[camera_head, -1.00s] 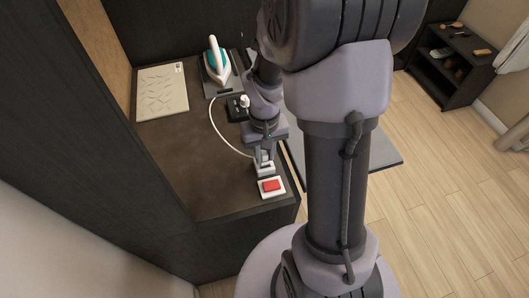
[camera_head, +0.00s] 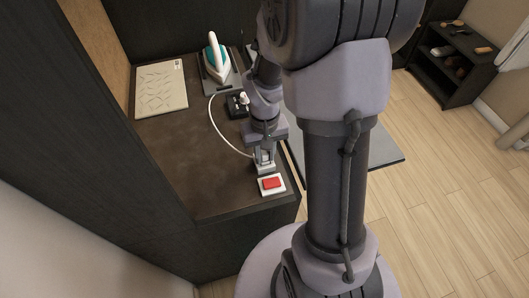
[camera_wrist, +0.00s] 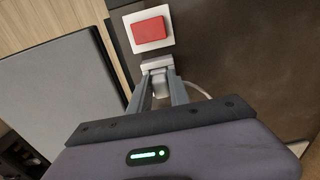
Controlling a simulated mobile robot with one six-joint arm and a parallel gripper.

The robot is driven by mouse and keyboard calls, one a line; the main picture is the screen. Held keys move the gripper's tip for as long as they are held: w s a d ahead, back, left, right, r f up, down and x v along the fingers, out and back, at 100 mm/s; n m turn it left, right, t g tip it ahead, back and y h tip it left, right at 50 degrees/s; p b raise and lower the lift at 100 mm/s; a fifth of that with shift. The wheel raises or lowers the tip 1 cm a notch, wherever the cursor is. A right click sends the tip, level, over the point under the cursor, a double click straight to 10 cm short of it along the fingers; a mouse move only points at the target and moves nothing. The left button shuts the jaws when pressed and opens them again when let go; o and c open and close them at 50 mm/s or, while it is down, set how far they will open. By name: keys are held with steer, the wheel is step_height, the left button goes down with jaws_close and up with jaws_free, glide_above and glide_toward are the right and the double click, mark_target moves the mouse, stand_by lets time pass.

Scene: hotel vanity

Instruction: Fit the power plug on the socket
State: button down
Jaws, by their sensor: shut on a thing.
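My gripper (camera_head: 264,165) is low over the front of the dark counter, with its fingers pointing down. In the wrist view my gripper (camera_wrist: 158,76) is shut on the small pale power plug (camera_wrist: 161,86), which shows between the fingers. The white cord (camera_head: 216,126) curves from the iron's side to the plug. A pale grey block (camera_wrist: 157,63) is at the fingertips; I cannot tell if it is part of the socket. Just beyond it lies a white plate with a red panel (camera_head: 272,184), also in the wrist view (camera_wrist: 149,30). Socket holes and plug prongs are hidden.
A white and teal iron (camera_head: 216,60) stands at the back of the counter (camera_head: 190,165). A patterned pale board (camera_head: 160,88) lies to its left. A black item with a white knob (camera_head: 239,103) is behind my gripper. The counter's left middle is clear.

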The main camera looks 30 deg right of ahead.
mark_target(265, 153)
steer(key=shift+f, duration=0.25)
steer(key=c, duration=1.1)
jaws_free()
steer(key=shift+c, duration=0.2)
step_height(265, 153, up, 18)
steer(key=p, duration=0.7)
steer(key=s+a+r+t+y+b, duration=0.1)
steer(key=s+a+r+t+b, duration=0.1)
steer(key=s+a, duration=0.3)
steer(key=s+a+r+m+t+y+b, duration=0.1)
steer(key=s+a+r+t+b, duration=0.2)
steer(key=a, duration=0.6)
steer(key=s, duration=0.2)
steer(key=shift+s+a+r+t+b, duration=0.15)
steer(key=shift+s+a+t+b, duration=0.15)
steer(key=shift+s+t, duration=0.1)
steer(key=shift+d, duration=0.1)
